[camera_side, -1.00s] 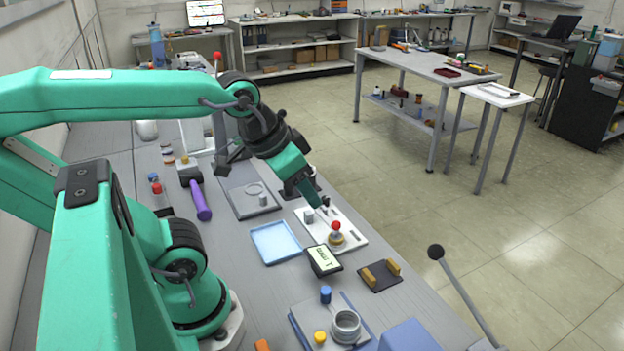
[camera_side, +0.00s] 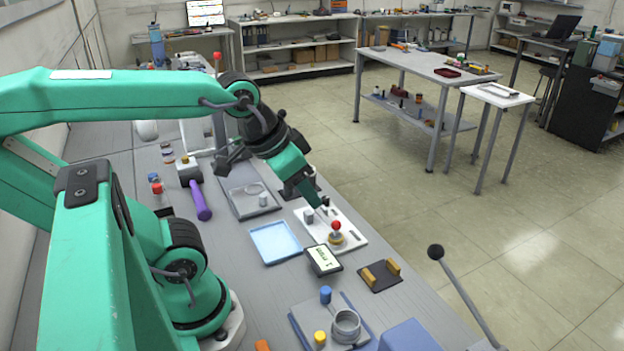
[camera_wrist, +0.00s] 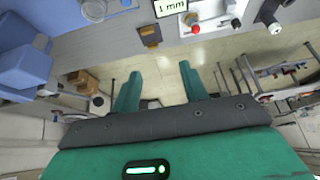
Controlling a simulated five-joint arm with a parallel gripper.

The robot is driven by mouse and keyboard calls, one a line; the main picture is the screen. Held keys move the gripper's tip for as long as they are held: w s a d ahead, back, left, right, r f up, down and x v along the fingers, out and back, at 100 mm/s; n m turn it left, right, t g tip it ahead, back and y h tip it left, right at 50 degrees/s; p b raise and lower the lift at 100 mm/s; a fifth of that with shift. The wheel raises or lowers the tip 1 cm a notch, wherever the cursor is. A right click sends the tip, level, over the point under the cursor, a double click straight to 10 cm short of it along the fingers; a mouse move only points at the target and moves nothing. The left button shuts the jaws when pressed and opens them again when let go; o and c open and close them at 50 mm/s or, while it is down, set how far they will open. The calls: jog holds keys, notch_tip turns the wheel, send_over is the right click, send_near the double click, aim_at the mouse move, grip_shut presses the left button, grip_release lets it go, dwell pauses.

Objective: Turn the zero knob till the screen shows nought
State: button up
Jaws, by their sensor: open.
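The small dark-framed screen (camera_side: 324,260) lies at the front of a white plate (camera_side: 351,241). In the wrist view the screen (camera_wrist: 170,8) reads "1 mm". On the plate stand a red ball on a brass-coloured base (camera_side: 336,237) and a small grey knob (camera_side: 309,217). I cannot tell for sure which of them is the zero knob. My gripper (camera_side: 322,205) is just above the plate, near the grey knob; contact cannot be made out. In the wrist view my gripper (camera_wrist: 160,70) has its two green fingers apart, with nothing between them.
A light blue tray (camera_side: 275,242) lies left of the plate. A dark pad with yellow blocks (camera_side: 380,275) lies to the right. A black-knobbed lever (camera_side: 436,252) rises at the right. The bench edge runs close beyond the plate.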

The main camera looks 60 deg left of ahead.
jog(key=shift+o, duration=0.2)
jog(key=shift+w, duration=0.1)
jog(key=n+g, duration=0.6)
jog(key=n, duration=1.2)
send_over(325, 198)
jog(key=f, duration=1.4)
jog(key=shift+d+f, duration=0.2)
jog(key=shift+f, duration=0.05)
jog(key=shift+w+a+f, duration=0.1)
jog(key=shift+a+f, duration=0.15)
jog(key=shift+f, duration=0.15)
jog(key=shift+f, duration=3.75)
